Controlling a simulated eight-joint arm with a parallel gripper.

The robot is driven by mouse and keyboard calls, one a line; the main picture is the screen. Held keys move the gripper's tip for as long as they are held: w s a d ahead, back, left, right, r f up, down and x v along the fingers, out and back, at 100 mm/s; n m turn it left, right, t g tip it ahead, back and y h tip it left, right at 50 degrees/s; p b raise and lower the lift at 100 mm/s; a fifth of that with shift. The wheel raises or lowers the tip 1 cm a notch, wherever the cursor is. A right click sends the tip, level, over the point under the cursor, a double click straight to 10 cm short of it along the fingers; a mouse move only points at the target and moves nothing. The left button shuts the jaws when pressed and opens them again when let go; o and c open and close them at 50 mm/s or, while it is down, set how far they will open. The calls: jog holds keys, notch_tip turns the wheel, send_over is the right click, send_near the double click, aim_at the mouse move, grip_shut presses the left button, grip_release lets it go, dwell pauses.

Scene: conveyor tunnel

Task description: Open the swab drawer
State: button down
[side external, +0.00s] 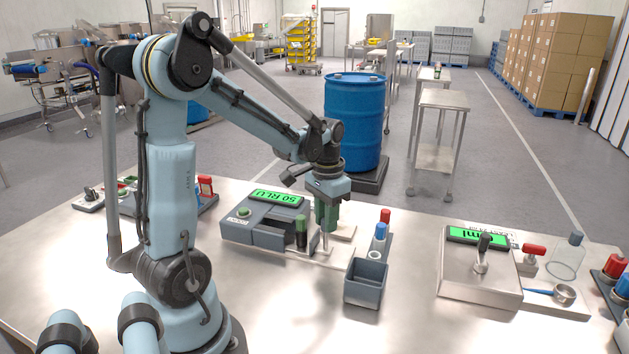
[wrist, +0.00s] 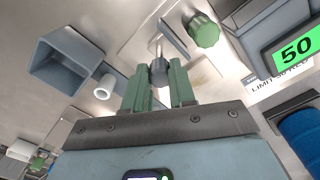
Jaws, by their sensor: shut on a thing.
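The grey reader unit (side external: 240,227) with a lit "50 RLU" display (side external: 277,198) stands on the steel bench. Its dark front opening (side external: 270,240) shows, with a pale flat plate (side external: 300,254) extending to the right. A green-capped piece (side external: 302,226) stands upright by the plate; it also shows in the wrist view (wrist: 204,31). My gripper (side external: 326,226) points down just right of it. In the wrist view its green fingers (wrist: 158,88) are shut on a dark round knob (wrist: 158,71) on a metal stem. How far the drawer is out, I cannot tell.
A grey square bin (side external: 366,283) and a rack with blue-capped (side external: 380,231) and red-capped (side external: 385,215) tubes stand close on the right. A steel box with a lever (side external: 480,278) is farther right. The front middle of the bench is clear.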

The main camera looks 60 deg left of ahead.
jog(key=shift+w+d, duration=0.55)
jog(key=shift+w, duration=0.05)
jog(key=c, duration=0.9)
grip_release()
notch_tip(320, 180, up, 12)
jog(key=shift+r, duration=0.1)
